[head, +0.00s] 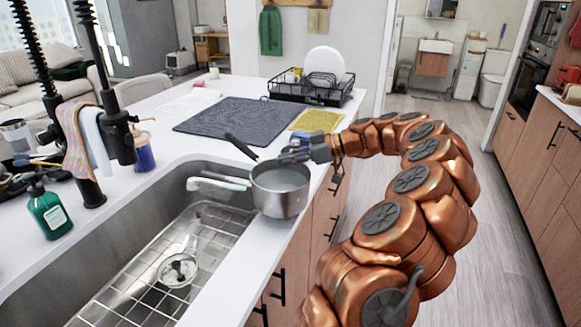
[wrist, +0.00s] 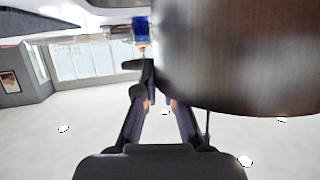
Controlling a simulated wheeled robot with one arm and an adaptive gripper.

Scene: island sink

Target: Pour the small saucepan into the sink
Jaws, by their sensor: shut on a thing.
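The small saucepan (head: 280,196) is a grey metal pot at the sink's right rim, roughly upright. A flat grey surface shows inside it; I cannot tell whether it is liquid. My gripper (head: 287,157) is at the pan's far side, shut on it. A dark bar at the jaws points up and left and looks like its handle. The pan's brushed side (wrist: 240,55) fills the upper right of the wrist view, beside my gripper's fingers (wrist: 150,75). The steel sink (head: 150,215) lies left of the pan, with a wire grid and a shiny drain strainer.
A pale-handled item (head: 213,183) lies against the pan over the sink edge. The tall black faucet (head: 118,125), a draped cloth and a green soap bottle (head: 47,210) stand left. Behind are a dark drying mat (head: 235,120), a yellow cloth (head: 318,120) and a dish rack (head: 300,92).

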